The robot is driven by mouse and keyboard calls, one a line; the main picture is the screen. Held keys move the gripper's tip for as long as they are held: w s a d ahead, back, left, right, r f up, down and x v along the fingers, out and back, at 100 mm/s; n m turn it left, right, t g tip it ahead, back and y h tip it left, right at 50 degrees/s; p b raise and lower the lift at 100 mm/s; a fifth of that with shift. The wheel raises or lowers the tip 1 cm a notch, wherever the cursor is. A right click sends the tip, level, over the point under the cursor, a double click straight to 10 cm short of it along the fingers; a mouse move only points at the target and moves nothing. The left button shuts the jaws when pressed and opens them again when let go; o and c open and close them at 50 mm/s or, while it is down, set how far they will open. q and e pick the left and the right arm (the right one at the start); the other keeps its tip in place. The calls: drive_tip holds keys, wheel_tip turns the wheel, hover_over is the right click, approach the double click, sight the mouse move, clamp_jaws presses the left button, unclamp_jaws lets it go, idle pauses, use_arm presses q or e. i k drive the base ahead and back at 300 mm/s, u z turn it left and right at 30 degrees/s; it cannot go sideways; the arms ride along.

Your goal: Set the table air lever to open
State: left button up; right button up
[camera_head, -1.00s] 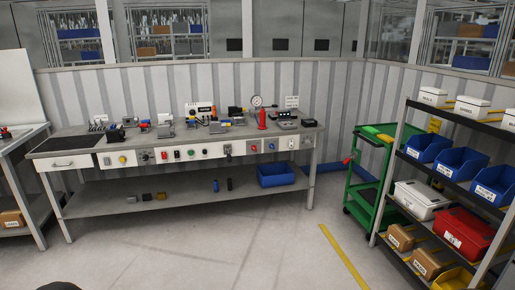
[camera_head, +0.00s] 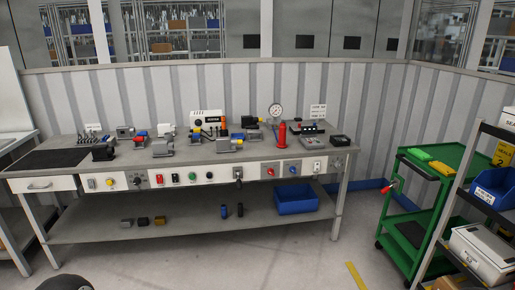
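The workbench (camera_head: 110,233) stands ahead against the ribbed wall. Along its front edge runs a white control panel with several small controls. The labels are too small to read. I cannot tell which control is the table air lever or how it is set.
A round gauge (camera_head: 275,111) and a red cylinder (camera_head: 282,134) stand on the bench top. A blue bin (camera_head: 296,200) sits on the lower shelf. A green cart (camera_head: 415,232) and a storage rack (camera_head: 447,225) stand at the right. The floor before the bench is clear.

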sight(239, 185)
drive_tip(key=u, duration=0.2)
drive_tip(key=i, duration=2.1)
drive_tip(key=u, duration=0.2)
